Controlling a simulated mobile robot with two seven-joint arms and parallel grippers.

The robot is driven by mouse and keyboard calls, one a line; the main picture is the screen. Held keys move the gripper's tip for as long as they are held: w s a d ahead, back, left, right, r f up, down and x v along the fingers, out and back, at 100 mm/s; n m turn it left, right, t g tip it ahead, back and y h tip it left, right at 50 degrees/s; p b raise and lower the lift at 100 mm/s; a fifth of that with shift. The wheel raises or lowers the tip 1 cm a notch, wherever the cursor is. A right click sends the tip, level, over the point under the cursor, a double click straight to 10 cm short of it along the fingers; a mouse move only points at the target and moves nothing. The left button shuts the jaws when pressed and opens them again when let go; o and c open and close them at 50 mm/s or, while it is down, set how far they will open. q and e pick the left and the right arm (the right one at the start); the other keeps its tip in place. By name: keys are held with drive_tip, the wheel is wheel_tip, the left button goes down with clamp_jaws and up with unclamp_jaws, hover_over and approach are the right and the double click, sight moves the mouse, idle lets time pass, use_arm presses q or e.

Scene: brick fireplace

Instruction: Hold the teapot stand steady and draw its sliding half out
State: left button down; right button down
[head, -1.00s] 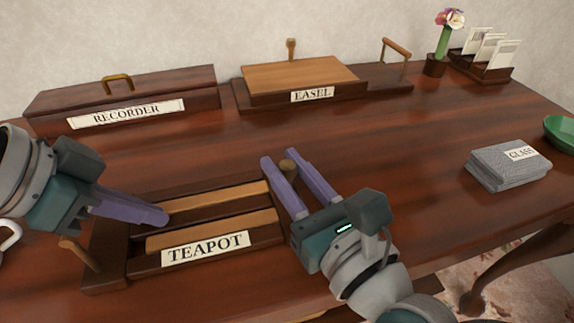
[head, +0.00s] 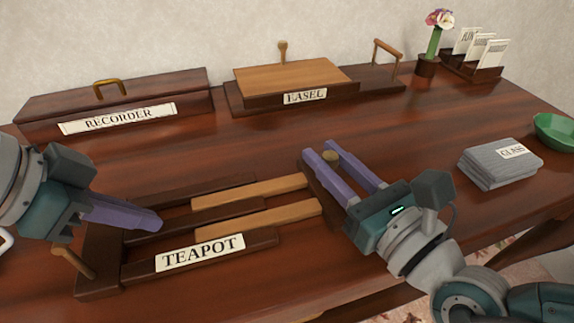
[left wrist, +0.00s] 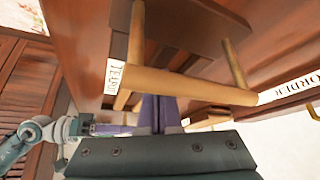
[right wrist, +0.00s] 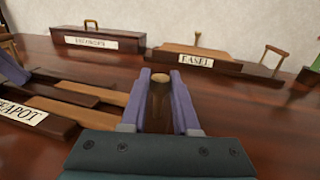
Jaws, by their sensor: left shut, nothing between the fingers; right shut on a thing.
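The teapot stand (head: 137,270) lies on the table at the front left, dark wood with a TEAPOT label (head: 200,253). Its sliding half (head: 322,188), with two light slats, is partly drawn out to the right. My right gripper (head: 326,158) is shut on the knob (right wrist: 160,88) at the sliding half's right end. My left gripper (head: 158,224) is shut and empty over the stand's left part. In the left wrist view, a light wooden bar (left wrist: 190,86) on posts crosses close by the left fingers; whether they touch it cannot be told.
Behind stand a RECORDER box (head: 170,92) and an EASEL stand (head: 300,75). To the right lie a grey folded cloth labelled GLASS (head: 490,166) and a green bowl (head: 556,130). Farther back are a flower vase (head: 427,66) and a card rack (head: 470,68).

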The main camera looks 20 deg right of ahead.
use_arm(q)
drive_tip(key=shift+s+a+f, duration=0.1)
drive_tip(key=shift+a+f, duration=0.1)
drive_tip(key=shift+f, duration=0.1)
use_arm(e)
drive_tip(key=d, duration=0.4)
drive_tip(key=shift+w+d, duration=0.1)
drive_tip(key=shift+d, duration=0.05)
drive_tip(key=shift+f, duration=0.1)
drive_tip(key=c, duration=0.7)
unclamp_jaws()
drive_tip(key=shift+o, duration=0.2)
drive_tip(key=v, duration=1.2)
use_arm(q)
drive_tip(key=shift+r, duration=0.1)
